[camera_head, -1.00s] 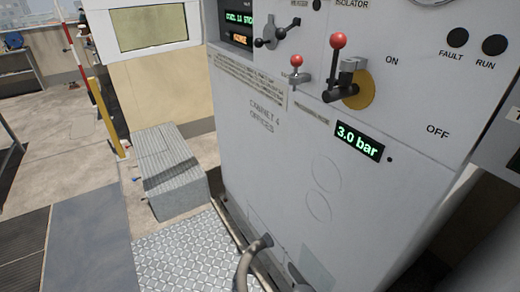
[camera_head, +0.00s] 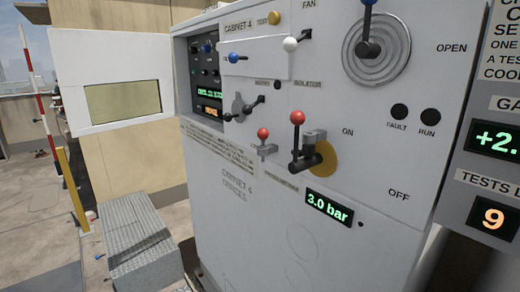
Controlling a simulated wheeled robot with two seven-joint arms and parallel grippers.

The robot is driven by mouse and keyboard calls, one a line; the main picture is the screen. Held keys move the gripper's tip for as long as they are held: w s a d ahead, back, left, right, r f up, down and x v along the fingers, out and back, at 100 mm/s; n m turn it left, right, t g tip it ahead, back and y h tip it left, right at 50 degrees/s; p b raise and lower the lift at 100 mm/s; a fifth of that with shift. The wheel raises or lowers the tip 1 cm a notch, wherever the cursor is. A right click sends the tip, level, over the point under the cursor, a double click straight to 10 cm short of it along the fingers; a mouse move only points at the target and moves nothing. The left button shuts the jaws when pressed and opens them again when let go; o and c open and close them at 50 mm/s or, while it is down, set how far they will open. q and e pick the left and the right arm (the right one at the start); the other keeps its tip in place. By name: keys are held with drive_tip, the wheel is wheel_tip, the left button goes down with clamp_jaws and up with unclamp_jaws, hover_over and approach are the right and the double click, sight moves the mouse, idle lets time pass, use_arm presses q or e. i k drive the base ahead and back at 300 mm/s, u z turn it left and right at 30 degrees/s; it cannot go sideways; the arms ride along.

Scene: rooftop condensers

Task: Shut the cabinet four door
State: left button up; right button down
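Cabinet four (camera_head: 270,215) is a large pale grey cabinet with its "CABINET 4" label at the top. Its white door (camera_head: 110,68), with a yellowish window pane, stands open, swung out to the left of the cabinet. The opened recess (camera_head: 206,80) shows dark panels with small knobs and green and orange lit displays. Neither of my grippers is in view.
Levers with red, white and blue knobs stick out of the cabinet front, including the isolator lever (camera_head: 302,140). A test panel (camera_head: 490,150) stands at the right. A grey ribbed block (camera_head: 138,240) sits on the ground at the left, near a red-white and yellow post (camera_head: 62,170).

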sight(81, 58)
drive_tip(key=u, duration=0.05)
drive_tip(key=k, duration=0.5)
drive_tip(key=u, duration=1.6)
drive_tip(key=i, duration=4.9)
drive_tip(key=z, duration=3.35)
